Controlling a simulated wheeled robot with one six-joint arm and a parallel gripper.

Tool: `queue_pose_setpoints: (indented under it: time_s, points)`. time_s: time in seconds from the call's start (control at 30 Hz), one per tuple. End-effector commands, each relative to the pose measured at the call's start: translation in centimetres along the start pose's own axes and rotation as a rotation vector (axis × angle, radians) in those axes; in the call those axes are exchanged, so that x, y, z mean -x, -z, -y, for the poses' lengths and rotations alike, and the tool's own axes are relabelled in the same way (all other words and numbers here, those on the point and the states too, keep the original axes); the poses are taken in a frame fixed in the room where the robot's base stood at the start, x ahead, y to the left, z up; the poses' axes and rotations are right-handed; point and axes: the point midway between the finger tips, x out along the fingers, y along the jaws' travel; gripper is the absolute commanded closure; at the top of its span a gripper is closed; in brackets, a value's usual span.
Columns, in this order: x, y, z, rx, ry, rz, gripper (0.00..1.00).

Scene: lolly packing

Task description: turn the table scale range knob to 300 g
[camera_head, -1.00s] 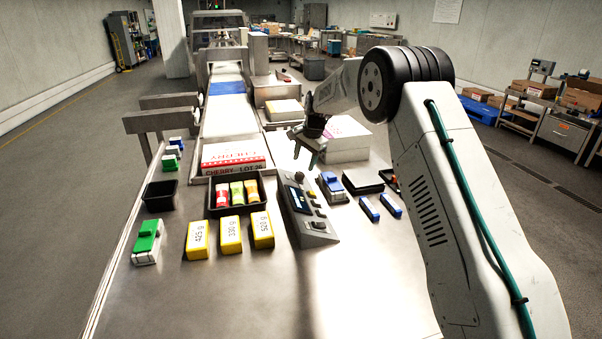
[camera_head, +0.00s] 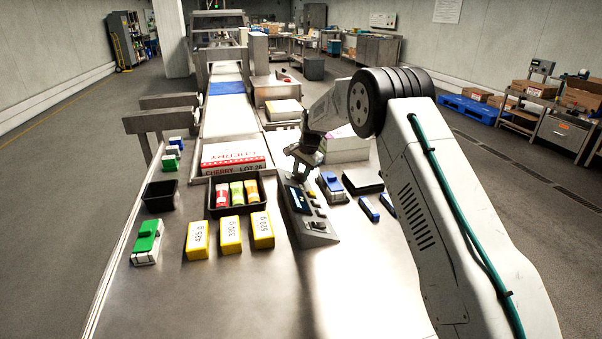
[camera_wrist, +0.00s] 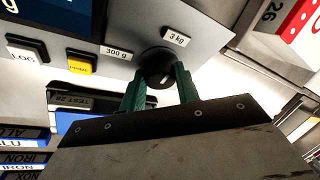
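The table scale (camera_head: 310,222) stands on the steel table, its panel sloping toward the front. Its black range knob (camera_wrist: 157,66) is at the panel's far end, between the 300 g label (camera_wrist: 116,52) on the left and the 3 kg label (camera_wrist: 177,38) on the upper right in the wrist view. My gripper (camera_wrist: 160,78) has its green fingers apart, one on each side of the knob; I cannot tell whether they touch it. In the head view my gripper (camera_head: 301,174) hides the knob. A small pale mark shows on the knob, but its setting is unclear.
A black tray (camera_head: 238,212) with small packs sits left of the scale, with yellow weight blocks (camera_head: 231,236) in front. A cherry carton (camera_head: 232,157) stands behind. The front table is clear.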

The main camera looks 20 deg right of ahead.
Motion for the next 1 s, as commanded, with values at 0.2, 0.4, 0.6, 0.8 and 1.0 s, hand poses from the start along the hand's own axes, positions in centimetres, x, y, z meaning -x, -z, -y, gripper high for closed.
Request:
queue_pose_setpoints:
  time_s: [0.2,0.4,0.6,0.8,1.0]
  points:
    - [0.04,-0.01,-0.03,0.02,0.007,0.001,0.91]
    - [0.07,-0.01,-0.1,0.098,0.038,0.001,0.91]
    - [0.01,-0.02,-0.24,0.242,0.094,0.002,0.91]
    - [0.04,0.1,-0.39,0.417,0.161,0.0,0.91]
    - [-0.02,0.14,-0.51,0.593,0.229,0.002,0.91]
